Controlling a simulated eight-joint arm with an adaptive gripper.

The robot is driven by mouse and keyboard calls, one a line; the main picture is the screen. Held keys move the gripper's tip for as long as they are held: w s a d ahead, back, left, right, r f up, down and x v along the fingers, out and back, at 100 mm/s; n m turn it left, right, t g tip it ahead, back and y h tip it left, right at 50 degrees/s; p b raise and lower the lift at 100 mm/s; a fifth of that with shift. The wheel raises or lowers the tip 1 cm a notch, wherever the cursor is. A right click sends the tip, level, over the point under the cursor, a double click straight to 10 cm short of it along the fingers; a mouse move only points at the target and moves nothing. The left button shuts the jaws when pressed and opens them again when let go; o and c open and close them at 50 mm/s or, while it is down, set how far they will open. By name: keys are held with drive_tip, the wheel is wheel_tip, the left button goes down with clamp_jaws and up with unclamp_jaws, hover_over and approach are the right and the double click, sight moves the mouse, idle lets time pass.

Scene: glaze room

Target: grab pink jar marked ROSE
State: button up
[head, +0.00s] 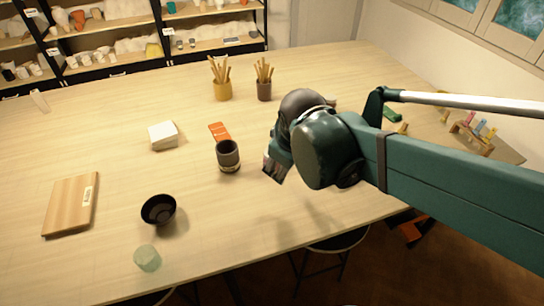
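A small wooden rack (470,138) at the far right of the table holds several small coloured items. One of them is pink (469,118), beside a yellow one (478,126) and a blue one (488,134). They are too small to read any label, so I cannot tell whether the pink one is the jar marked ROSE. My gripper (275,166) points down over the middle of the table, well to the left of the rack. My arm and wrist hide much of it, and I cannot tell whether its fingers are open or shut.
A dark grey cup (229,158) stands left of my gripper. Two tool pots (222,91) (264,91) stand behind.

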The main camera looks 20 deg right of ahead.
drive_tip(key=w+r+n+g+p, duration=0.1)
drive_tip(key=w+n+p, duration=0.3)
drive_tip(key=n+g+h+p, duration=0.3)
drive_tip(key=n+p, duration=0.6)
hover_over(265, 155)
drive_tip(key=shift+s+f, duration=0.25)
drive_tip(key=shift+f, duration=0.7)
drive_tip(key=shift+w+f+n+p, duration=0.15)
drive_tip(key=shift+f+n+p, duration=0.2)
drive_tip(key=shift+n+p, duration=0.15)
drive_tip(key=shift+x, duration=1.3)
drive_tip(key=shift+x, duration=2.55)
drive_tip(key=shift+c, duration=0.7)
